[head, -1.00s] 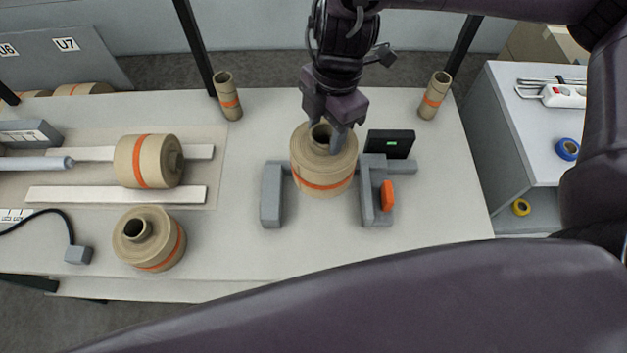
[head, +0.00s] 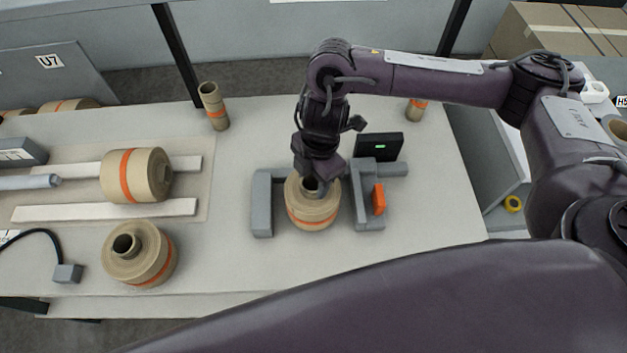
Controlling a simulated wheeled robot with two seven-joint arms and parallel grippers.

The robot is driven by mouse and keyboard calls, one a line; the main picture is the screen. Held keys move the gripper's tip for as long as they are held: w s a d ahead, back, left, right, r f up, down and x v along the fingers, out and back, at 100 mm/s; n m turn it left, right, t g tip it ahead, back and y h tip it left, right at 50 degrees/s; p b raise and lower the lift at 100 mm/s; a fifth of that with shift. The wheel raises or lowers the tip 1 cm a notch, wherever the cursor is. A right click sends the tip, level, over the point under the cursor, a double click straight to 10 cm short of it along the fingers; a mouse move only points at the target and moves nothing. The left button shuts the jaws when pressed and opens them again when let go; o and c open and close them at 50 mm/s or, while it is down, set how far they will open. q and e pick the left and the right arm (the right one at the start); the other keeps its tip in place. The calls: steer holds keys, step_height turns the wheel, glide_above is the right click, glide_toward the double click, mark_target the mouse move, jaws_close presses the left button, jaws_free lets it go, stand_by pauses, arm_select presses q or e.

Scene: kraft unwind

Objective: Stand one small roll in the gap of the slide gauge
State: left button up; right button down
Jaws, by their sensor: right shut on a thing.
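A small kraft roll (head: 313,211) with an orange band stands upright between the two grey jaws of the slide gauge (head: 262,205). The gauge's right jaw (head: 361,195) carries an orange knob, and a dark display with a green light stands behind it. My right gripper (head: 311,189) comes down from above onto the roll and is shut on its core at the top; its fingertips are partly hidden there. I cannot tell whether the roll touches the table. My left gripper is not in view.
One small roll (head: 141,255) stands at the front left. Another roll (head: 137,176) lies on its side by white strips (head: 104,210). Slim tubes stand at the back left (head: 214,107) and back right (head: 416,110). The table's front middle is clear.

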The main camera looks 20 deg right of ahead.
steer(key=shift+f, duration=0.95)
steer(key=shift+f, duration=0.15)
steer(key=c, duration=0.7)
jaws_free()
steer(key=r, duration=0.4)
steer(key=d+r, duration=0.1)
steer(key=r, duration=0.7)
steer(key=shift+w+d+r, duration=0.1)
steer(key=shift+w+d, duration=0.1)
steer(key=shift+d, duration=0.05)
